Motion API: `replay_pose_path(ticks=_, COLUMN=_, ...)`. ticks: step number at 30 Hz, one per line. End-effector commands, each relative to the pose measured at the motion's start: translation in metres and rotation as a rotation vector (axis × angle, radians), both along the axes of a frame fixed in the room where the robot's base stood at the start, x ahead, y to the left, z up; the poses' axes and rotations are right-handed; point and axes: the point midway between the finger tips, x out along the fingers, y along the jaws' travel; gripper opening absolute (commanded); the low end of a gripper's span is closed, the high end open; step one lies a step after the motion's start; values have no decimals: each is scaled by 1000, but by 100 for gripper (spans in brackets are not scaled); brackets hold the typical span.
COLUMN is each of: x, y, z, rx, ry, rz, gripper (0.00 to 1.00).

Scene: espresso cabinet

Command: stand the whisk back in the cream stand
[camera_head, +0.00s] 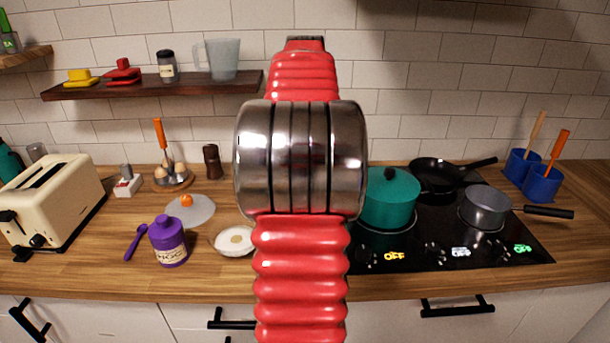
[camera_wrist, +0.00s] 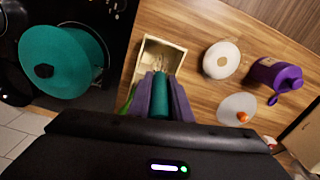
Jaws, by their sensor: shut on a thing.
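In the wrist view, my gripper (camera_wrist: 161,84) points down with its purple-grey fingers closed around the teal handle of the whisk (camera_wrist: 160,106). Thin pale wires of the whisk show just beyond the fingertips, over the opening of the cream stand (camera_wrist: 148,50). The stand is an open cream box on the wooden counter. I cannot tell how deep the wires sit in it, or whether they touch its walls. In the head view, my red arm hides the gripper, the whisk and the stand.
A teal pot (camera_head: 388,200) on the black hob (camera_head: 437,246) stands to the right of my arm in the head view. A white round dish (camera_head: 234,240), a purple tub (camera_head: 169,241) and a clear lid (camera_head: 189,211) with an orange knob lie to the left.

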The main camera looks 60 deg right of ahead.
Motion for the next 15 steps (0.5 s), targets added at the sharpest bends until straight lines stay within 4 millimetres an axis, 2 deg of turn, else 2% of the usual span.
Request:
replay_pose_path(ticks=9, x=0, y=1, z=-36, rx=2, ry=0, rz=0, gripper=0)
replay_pose_path(ticks=15, x=0, y=0, z=-40, rx=0, ry=0, rz=1, gripper=0)
